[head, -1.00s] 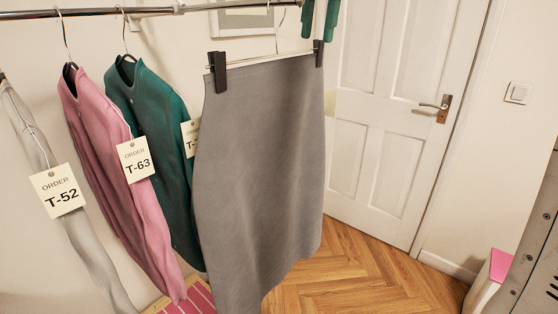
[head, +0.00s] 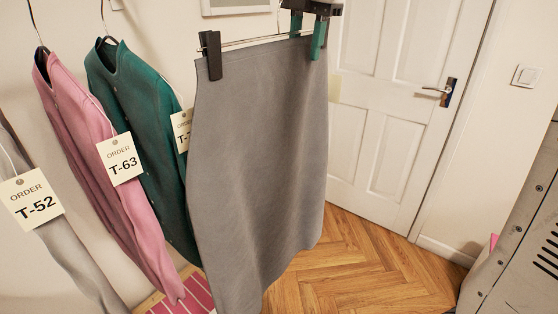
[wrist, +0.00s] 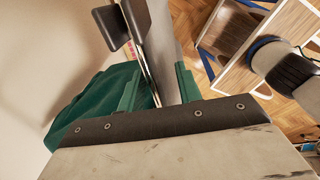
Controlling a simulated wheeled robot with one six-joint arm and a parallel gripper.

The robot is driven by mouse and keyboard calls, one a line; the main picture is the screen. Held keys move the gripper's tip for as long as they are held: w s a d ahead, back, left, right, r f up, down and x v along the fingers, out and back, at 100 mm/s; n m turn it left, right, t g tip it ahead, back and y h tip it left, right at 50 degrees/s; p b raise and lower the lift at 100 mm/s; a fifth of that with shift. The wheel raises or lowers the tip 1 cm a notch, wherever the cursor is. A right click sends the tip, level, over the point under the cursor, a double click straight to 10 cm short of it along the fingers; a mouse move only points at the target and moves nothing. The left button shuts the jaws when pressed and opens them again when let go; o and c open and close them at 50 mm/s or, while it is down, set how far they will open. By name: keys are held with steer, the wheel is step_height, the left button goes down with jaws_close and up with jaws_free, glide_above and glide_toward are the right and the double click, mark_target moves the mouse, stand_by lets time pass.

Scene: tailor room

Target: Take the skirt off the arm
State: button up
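The grey skirt (head: 262,150) hangs from a hanger with a black clip (head: 209,55) at its left end. Its right clip is hidden from the head camera behind my gripper. My gripper (head: 308,38), with green fingers, is at the top right corner of the skirt, one finger in front and one behind. In the wrist view the fingers (wrist: 158,92) stand apart, with the skirt's edge (wrist: 162,50) and the hanger bar between them. Whether they touch the skirt I cannot tell. The arm of the rack is out of view.
A teal jacket (head: 140,130), a pink jacket (head: 85,150) and a light grey garment (head: 60,250) with order tags hang left of the skirt. A white door (head: 390,120) stands behind. Wooden floor (head: 350,265) between is clear.

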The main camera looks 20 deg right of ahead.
jaws_close()
stand_by(1.4)
